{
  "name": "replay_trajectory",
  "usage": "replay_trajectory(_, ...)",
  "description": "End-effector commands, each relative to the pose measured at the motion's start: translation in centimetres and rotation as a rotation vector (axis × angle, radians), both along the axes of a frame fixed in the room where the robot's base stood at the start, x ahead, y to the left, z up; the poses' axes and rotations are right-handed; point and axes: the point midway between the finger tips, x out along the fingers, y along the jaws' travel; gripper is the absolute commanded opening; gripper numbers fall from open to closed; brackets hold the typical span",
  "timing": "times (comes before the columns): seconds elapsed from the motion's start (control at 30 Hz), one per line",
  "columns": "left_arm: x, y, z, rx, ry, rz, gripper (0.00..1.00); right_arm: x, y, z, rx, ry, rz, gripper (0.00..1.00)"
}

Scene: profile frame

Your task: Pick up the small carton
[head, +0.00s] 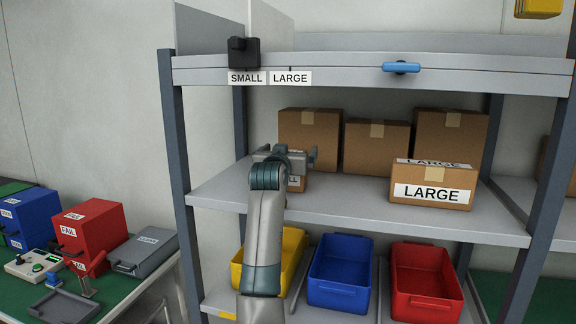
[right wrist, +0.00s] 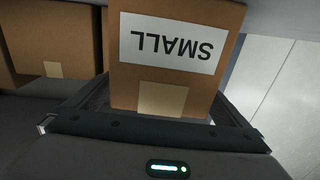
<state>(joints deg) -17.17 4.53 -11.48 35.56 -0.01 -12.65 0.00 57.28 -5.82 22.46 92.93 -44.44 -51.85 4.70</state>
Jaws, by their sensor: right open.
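The small carton (right wrist: 172,60) is a brown box with a white SMALL label, upside down in the right wrist view. In the head view the small carton (head: 297,183) is mostly hidden behind my right gripper, with only part of its label showing. It is on the middle shelf (head: 345,203). My right gripper (head: 285,157) is open, with a finger on either side of the carton in the right wrist view (right wrist: 160,105). I cannot tell whether the fingers touch it. The large carton (head: 432,187), labelled LARGE, stands farther right on the same shelf. My left gripper is not in view.
Several plain brown boxes (head: 376,147) stand behind on the middle shelf. The upper shelf (head: 340,68) has SMALL and LARGE signs and a blue handle (head: 401,67). Yellow, blue (head: 340,272) and red bins sit below. A bench with red and blue boxes is at left.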

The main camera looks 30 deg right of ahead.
Motion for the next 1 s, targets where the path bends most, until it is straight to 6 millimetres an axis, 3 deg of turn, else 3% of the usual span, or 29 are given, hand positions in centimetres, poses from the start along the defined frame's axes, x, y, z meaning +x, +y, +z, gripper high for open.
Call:
replay_trajectory(0.13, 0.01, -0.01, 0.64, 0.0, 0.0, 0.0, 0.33, 0.75, -0.84, 0.09, 0.001, -0.001, -0.001, 1.0)
replay_trajectory(0.6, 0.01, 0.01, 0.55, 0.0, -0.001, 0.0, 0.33, 0.82, -0.88, -0.01, 0.0, -0.001, -0.001, 1.0)
replay_trajectory(0.63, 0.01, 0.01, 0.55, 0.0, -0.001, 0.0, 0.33, 0.82, -0.88, -0.01, 0.0, -0.001, -0.001, 0.98)
replay_trajectory(0.8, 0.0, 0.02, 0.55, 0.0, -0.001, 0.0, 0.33, 0.82, -0.88, -0.01, 0.0, -0.001, -0.001, 0.57)
replay_trajectory(0.87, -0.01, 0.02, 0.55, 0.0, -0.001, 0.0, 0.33, 0.82, -0.88, -0.01, 0.0, -0.001, -0.001, 0.45)
replay_trajectory(1.0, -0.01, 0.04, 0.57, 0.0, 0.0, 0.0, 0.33, 0.8, -0.87, 0.13, -0.001, -0.004, -0.001, 0.45)
